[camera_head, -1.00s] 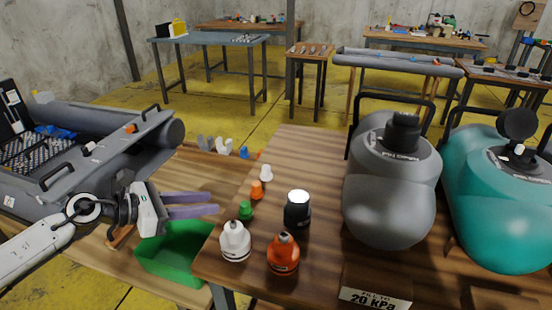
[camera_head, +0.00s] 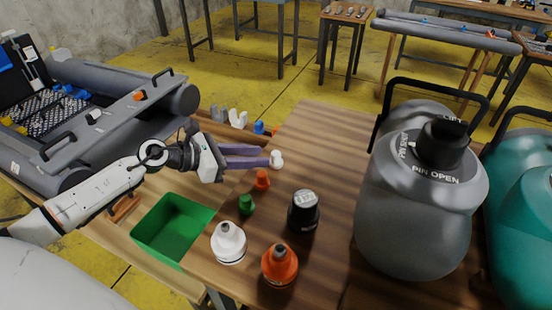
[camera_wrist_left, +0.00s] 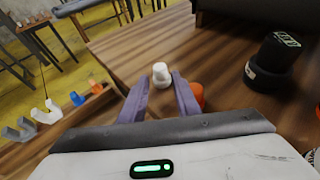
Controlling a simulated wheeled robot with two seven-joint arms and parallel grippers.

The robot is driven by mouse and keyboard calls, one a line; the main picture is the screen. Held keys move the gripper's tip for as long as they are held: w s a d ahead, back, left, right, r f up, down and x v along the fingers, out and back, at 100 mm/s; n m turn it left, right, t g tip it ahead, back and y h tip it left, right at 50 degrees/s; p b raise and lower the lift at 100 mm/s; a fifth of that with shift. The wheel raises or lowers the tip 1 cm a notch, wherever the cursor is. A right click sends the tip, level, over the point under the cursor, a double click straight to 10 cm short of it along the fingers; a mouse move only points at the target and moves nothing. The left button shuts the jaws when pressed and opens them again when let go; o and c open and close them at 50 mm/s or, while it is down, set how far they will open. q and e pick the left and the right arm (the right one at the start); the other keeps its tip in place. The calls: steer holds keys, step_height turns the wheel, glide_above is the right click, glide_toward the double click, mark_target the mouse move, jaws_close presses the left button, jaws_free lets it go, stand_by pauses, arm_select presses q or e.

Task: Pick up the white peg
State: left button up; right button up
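The white peg (camera_head: 277,159) stands upright on the wooden table, behind the orange peg (camera_head: 262,179) and the green peg (camera_head: 246,204). My left gripper (camera_head: 267,156) reaches in from the left with its purple fingers at the white peg. In the left wrist view the fingers (camera_wrist_left: 160,84) are apart, and the white peg (camera_wrist_left: 161,71) shows in line with the gap, at the fingertips. I cannot tell whether a finger touches it. The orange peg (camera_wrist_left: 196,94) is partly hidden behind the right finger there. My right gripper is not in view.
A green bin (camera_head: 203,217) sits at the left. A large grey pump (camera_head: 415,220) stands at the right. The table behind the white peg is clear.

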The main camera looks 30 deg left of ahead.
mark_target(276, 159)
arm_select(q)
steer(key=x, duration=0.4)
steer(key=shift+w+d+f+p, duration=0.2)
steer(key=shift+w+d+p, duration=0.05)
steer(key=shift+w+p, duration=0.05)
jaws_close()
